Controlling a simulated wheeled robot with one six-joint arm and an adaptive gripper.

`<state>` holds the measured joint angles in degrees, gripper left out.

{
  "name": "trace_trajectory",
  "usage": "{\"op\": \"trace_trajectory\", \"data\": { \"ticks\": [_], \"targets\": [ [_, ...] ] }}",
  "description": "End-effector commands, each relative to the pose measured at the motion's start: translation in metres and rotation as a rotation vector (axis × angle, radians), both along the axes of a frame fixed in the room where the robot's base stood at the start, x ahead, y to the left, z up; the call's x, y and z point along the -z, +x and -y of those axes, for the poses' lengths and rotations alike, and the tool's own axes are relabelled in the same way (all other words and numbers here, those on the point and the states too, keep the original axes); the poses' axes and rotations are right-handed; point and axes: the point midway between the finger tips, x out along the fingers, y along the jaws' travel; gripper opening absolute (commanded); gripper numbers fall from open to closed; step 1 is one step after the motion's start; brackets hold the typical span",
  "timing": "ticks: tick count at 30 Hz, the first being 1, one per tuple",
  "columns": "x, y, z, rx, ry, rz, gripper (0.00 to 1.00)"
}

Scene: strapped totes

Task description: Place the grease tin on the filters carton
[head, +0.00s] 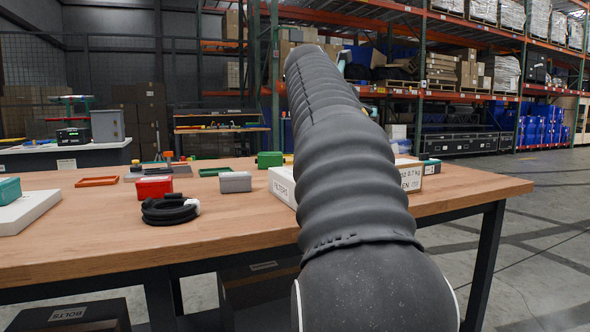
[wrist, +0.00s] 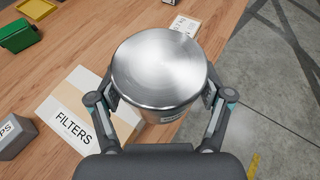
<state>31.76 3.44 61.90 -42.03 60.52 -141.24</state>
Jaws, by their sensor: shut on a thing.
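The grease tin (wrist: 160,62) is a round, shiny metal tin with a flat lid; part of a label shows low on its side in the wrist view. My gripper (wrist: 160,95) is shut on it, one finger on each side, and the tin looks upright. The filters carton (wrist: 72,122) is a pale box marked FILTERS, lying on the bench below and to the left of the tin. The tin hides its right part. The carton also shows in the head view (head: 282,187), partly behind my arm. The gripper and tin are hidden there.
In the head view, a grey box (head: 235,182), red box (head: 154,188), black cable coil (head: 170,210) and green box (head: 270,159) stand left of my arm on the wooden bench (head: 90,235). Another white labelled item (wrist: 185,25) lies beyond the tin. The bench edge is at right.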

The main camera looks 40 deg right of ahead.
Motion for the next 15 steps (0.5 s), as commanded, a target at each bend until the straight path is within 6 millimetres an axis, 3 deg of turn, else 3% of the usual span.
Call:
{"op": "trace_trajectory", "data": {
  "ticks": [15],
  "targets": [
    [0.055,0.088,-0.036,-0.013,-0.001,-0.001,0.23]
  ]
}}
